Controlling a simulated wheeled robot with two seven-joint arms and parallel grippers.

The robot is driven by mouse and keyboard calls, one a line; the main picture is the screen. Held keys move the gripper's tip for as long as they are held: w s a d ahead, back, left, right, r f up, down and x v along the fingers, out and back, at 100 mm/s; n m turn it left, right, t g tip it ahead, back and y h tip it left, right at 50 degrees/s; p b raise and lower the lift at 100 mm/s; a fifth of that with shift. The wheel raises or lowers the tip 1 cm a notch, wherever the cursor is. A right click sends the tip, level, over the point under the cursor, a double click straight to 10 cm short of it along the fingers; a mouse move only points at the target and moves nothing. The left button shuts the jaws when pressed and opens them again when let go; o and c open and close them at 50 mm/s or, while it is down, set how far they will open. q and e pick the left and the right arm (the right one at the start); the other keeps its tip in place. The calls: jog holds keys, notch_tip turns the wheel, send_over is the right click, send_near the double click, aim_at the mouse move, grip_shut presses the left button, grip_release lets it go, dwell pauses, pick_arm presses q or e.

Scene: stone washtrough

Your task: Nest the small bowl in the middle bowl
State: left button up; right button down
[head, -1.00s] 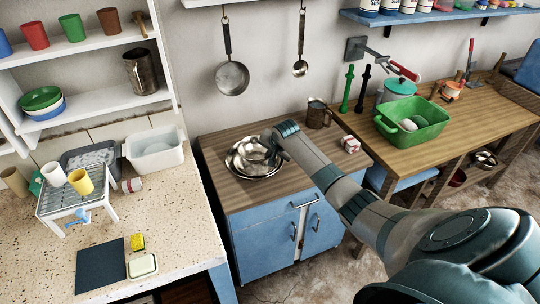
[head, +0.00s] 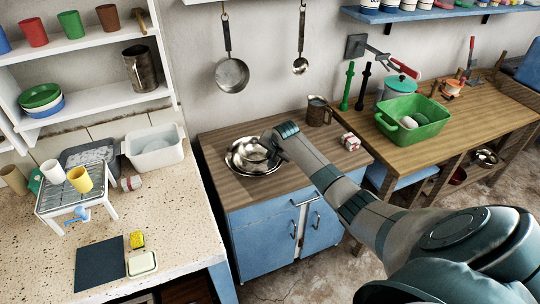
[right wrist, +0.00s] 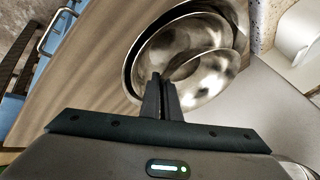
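Shiny metal bowls stand on the wooden top of the blue cabinet. The wide outer bowl (head: 233,167) shows its rim, and further rims show inside it. The right wrist view shows the middle bowl (right wrist: 150,48) and, within its outline, the small bowl (right wrist: 205,72), which looks slightly tilted. My right gripper (head: 267,143) is over the right side of the bowls. Its fingers (right wrist: 162,80) are close together on the small bowl's near rim. Whether the small bowl touches the bowl below is hidden. My left gripper is not in view.
A metal mug (head: 318,112) and a small red-and-white box (head: 350,142) stand on the same cabinet top (head: 280,190). A green basin (head: 425,122) is on the bench to the right. The speckled stone counter (head: 180,215) lies left. The cabinet top's front is clear.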

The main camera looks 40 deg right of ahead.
jog(key=shift+f+b, duration=0.9)
jog(key=shift+f, duration=1.2)
dwell(0.3)
jog(key=shift+f, duration=0.15)
dwell(0.7)
jog(key=c, duration=1.9)
grip_release()
jog(key=shift+c, duration=0.2)
jog(key=o, duration=0.4)
jog(key=shift+s+a+f, duration=0.1)
jog(key=shift+s+f, duration=0.05)
jog(key=shift+s, duration=0.05)
